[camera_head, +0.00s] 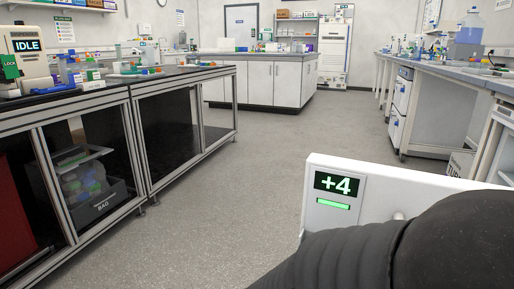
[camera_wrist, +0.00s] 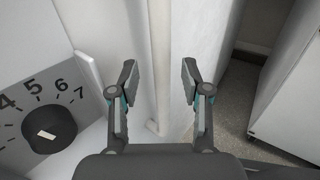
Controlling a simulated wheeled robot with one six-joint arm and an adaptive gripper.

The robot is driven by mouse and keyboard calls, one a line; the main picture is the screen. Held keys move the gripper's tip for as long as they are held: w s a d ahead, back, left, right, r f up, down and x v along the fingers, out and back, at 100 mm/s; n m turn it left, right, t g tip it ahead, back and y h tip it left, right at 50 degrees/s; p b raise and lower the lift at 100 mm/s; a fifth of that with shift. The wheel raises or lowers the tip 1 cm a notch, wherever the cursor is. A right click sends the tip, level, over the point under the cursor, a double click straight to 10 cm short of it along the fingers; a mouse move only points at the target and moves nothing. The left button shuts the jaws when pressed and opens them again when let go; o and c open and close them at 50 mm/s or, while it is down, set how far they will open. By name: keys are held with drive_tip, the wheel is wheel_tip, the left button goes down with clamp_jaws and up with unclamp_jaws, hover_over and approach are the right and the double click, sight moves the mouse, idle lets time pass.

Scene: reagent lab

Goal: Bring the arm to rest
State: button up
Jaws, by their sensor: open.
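My gripper (camera_wrist: 158,82) is open in the wrist view, with its two fingers apart and nothing between them. Behind the fingers is a white upright surface with a pale vertical bar (camera_wrist: 160,50). A dark dial (camera_wrist: 48,130) on a grey plate, with numbers including 4, 5, 6 and 7, is to the left of the fingers. In the head view a dark part of my arm fills the lower right, and my gripper is out of sight. A white panel (camera_head: 420,185) with a green "+4" display (camera_head: 339,184) stands just behind the arm.
A dark-topped bench (camera_head: 110,90) with a machine reading "IDLE" (camera_head: 24,62) runs along the left. A bench (camera_head: 450,75) with bottles is at the right. A white-doored island (camera_head: 265,82) stands at the back. The grey floor (camera_head: 250,165) between them is clear.

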drive_tip(key=shift+x, duration=2.2)
